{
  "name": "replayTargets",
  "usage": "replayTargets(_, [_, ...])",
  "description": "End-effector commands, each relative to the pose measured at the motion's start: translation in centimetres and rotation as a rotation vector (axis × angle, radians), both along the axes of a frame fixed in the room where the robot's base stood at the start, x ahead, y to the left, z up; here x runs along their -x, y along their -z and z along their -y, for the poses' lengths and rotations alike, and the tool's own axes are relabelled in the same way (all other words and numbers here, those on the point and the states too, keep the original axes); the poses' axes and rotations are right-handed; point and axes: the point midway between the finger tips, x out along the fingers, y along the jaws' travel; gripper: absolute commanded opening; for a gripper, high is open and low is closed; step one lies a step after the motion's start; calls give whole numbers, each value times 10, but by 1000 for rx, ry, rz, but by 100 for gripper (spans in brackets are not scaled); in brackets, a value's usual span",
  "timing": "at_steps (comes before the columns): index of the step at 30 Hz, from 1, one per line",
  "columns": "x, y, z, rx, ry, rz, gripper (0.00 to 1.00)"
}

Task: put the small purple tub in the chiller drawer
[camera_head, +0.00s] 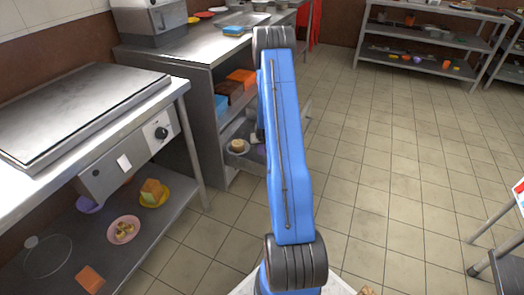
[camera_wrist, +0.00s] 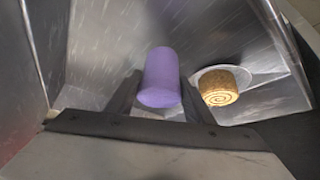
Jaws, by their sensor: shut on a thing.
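The small purple tub (camera_wrist: 161,78) is between the two fingers of my gripper (camera_wrist: 162,92) in the wrist view, and the gripper is shut on it. The metal-walled chiller drawer (camera_wrist: 110,35) surrounds the tub in that view; I cannot tell whether the tub touches its floor. In the head view, the drawer (camera_head: 236,160) stands pulled out below the counter.
A brown rolled item with a spiral face (camera_wrist: 219,86) sits on a pale round dish in the drawer, just right of the tub. Orange, brown and blue containers (camera_head: 241,77) fill the shelf above the drawer. The tiled floor (camera_head: 400,170) to the right is clear.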

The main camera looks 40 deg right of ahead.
Motion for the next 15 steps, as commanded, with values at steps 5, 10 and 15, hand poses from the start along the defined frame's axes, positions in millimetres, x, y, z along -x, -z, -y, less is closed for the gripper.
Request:
replayTargets(5, [1,20,0,-1,0,-2,21])
replayTargets(10, [0,36,0,-1,0,-1,21])
replayTargets(15, [0,36,0,0,0,0,21])
